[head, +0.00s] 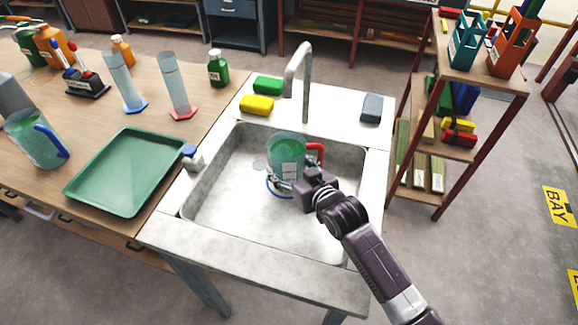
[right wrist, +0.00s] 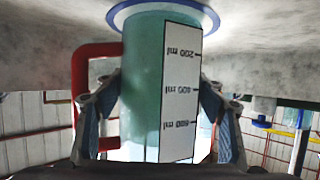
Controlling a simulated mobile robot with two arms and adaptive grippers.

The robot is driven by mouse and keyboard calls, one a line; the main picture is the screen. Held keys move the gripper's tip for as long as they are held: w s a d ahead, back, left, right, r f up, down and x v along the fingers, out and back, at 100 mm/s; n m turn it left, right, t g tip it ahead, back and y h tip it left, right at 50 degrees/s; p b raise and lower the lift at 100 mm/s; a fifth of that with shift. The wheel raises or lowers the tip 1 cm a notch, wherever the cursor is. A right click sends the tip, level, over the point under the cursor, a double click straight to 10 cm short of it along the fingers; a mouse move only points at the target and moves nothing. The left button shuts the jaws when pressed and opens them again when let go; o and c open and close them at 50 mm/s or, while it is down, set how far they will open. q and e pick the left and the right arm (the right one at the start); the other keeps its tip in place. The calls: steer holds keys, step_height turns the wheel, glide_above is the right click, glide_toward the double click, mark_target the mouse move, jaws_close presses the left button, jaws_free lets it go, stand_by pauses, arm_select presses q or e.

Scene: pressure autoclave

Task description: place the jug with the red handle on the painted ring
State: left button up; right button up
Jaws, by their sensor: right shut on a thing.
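The jug with the red handle (head: 286,150) is in the sink, with teal liquid in it. Its red handle (head: 317,152) points right in the head view. My right gripper (head: 303,185) is shut on the jug's body from the near side, with a finger on each side in the right wrist view. The painted ring (head: 270,188) is a blue ring on the sink floor, partly hidden by the jug and gripper. In the right wrist view, the ring (right wrist: 117,17) curves around the jug's base (right wrist: 145,70). I cannot tell whether the base touches the floor. My left gripper is out of view.
The sink walls and a tall faucet (head: 300,75) surround the jug. Sponges lie on the back rim. A green tray (head: 105,205), measuring cylinders and another jug with a blue handle (head: 50,145) stand on the left table. The front sink floor (head: 235,225) is clear.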

mark_target(296, 173)
steer(key=o, duration=1.2)
steer(key=shift+r, duration=0.1)
steer(key=shift+v, duration=3.8)
